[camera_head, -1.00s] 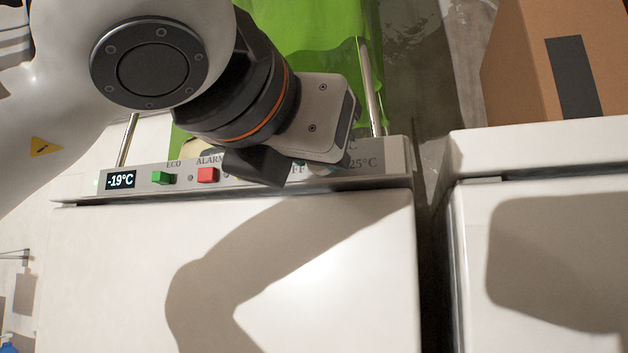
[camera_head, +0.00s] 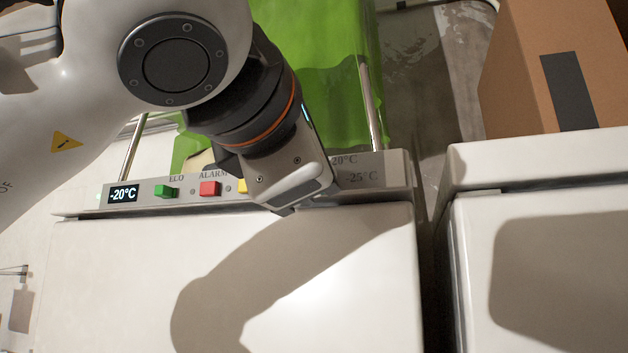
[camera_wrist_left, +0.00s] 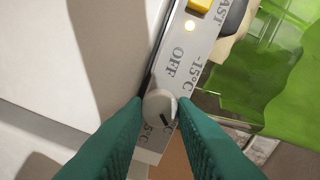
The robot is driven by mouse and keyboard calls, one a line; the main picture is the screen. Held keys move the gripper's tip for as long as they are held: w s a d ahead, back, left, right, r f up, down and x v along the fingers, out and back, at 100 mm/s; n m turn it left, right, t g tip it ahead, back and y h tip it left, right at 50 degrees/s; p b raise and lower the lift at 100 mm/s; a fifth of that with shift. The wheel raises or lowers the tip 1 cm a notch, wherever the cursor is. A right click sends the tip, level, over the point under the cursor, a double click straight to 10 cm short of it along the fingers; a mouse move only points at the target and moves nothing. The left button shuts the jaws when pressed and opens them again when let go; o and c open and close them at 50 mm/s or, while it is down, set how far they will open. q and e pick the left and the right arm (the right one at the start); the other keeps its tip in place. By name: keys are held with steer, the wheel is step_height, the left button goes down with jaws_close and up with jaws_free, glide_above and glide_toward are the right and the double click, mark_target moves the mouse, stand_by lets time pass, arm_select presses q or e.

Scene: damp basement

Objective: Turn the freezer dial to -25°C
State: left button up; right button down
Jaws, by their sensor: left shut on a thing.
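The freezer (camera_head: 300,265) is white with a grey control panel (camera_head: 398,172) along its top edge. Its display (camera_head: 123,194) reads -20°C. The dial (camera_wrist_left: 159,104) is a pale round knob with a dark pointer mark, seen in the left wrist view; my gripper hides it in the head view. My left gripper (camera_wrist_left: 160,112) is shut on the dial, with one green finger on each side. The labels OFF and -15°C show near the dial in the left wrist view, and -20°C and -25°C show right of my gripper in the head view. My right gripper is not in view.
A green button (camera_head: 166,191), a red button (camera_head: 210,188) and a yellow button (camera_wrist_left: 199,5) sit on the panel. A second white appliance (camera_head: 540,260) stands at the right, with a cardboard box (camera_head: 560,70) behind it. Green material (camera_head: 330,60) lies behind the panel.

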arm_select(q)
steer(key=shift+m+p, duration=1.05)
steer(key=shift+m, duration=3.45)
steer(key=shift+d+f, duration=0.1)
steer(key=o, duration=1)
steer(key=b+v, duration=0.2)
steer(key=v, duration=1)
steer(key=shift+b, duration=0.35)
steer(key=shift+d, duration=0.1)
